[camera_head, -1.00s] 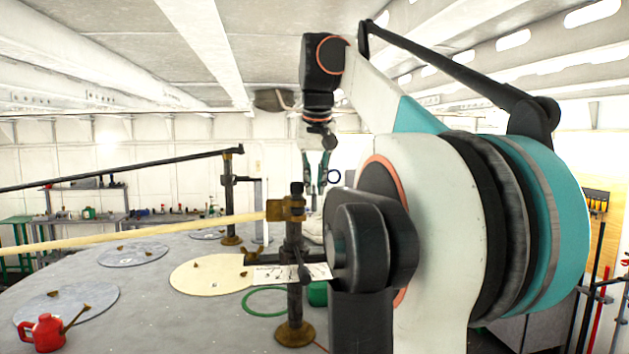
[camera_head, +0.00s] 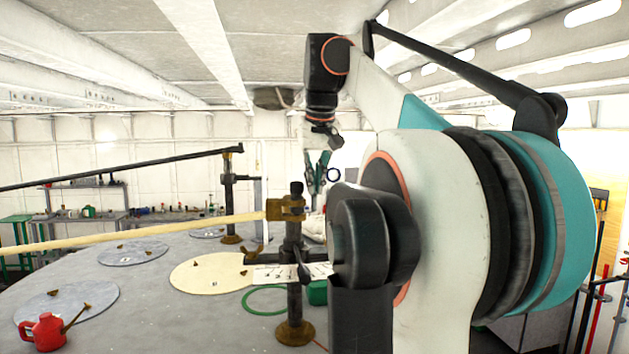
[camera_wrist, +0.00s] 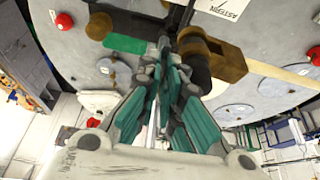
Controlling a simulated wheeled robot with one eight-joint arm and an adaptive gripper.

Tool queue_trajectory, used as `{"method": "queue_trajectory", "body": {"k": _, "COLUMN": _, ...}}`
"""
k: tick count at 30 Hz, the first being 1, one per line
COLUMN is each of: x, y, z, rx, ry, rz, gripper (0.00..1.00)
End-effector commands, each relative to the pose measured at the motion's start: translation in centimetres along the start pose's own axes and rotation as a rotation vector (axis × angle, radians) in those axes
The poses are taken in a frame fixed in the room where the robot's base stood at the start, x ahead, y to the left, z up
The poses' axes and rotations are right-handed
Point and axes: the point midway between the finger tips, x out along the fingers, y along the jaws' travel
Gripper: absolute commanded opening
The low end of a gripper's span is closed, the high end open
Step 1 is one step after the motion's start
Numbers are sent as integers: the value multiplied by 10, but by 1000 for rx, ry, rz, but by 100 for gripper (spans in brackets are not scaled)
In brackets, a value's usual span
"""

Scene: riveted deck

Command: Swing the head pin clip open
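A dark post (camera_head: 294,262) with a brass collar (camera_head: 288,208) near its top stands on the round deck. A pale yellow bar (camera_head: 130,233) runs into the collar from the left. I cannot make out the head pin clip for certain. My gripper (camera_head: 316,188), with teal fingers, points down beyond the post. In the wrist view my gripper (camera_wrist: 173,62) looks open, with a narrow gap and nothing seen held. There the brass fitting (camera_wrist: 218,55) lies just right of the fingertips; contact cannot be told.
A printed white card (camera_head: 290,272) is at the post. A green ring (camera_head: 265,301) lies on the deck (camera_head: 150,310). A red can (camera_head: 42,331) sits front left. A second dark post (camera_head: 229,205) stands behind, carrying a dark bar (camera_head: 120,169). My arm covers the right side.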

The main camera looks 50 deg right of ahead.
Motion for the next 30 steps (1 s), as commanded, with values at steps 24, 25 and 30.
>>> {"method": "queue_trajectory", "body": {"k": 24, "x": -58, "y": 0, "z": -1, "rx": 0, "ry": 0, "rz": 0, "gripper": 13}}
{"method": "queue_trajectory", "body": {"k": 25, "x": -61, "y": 0, "z": -1, "rx": 0, "ry": 0, "rz": 0, "gripper": 13}}
{"method": "queue_trajectory", "body": {"k": 30, "x": -73, "y": 0, "z": 0, "rx": 0, "ry": 0, "rz": 0, "gripper": 13}}
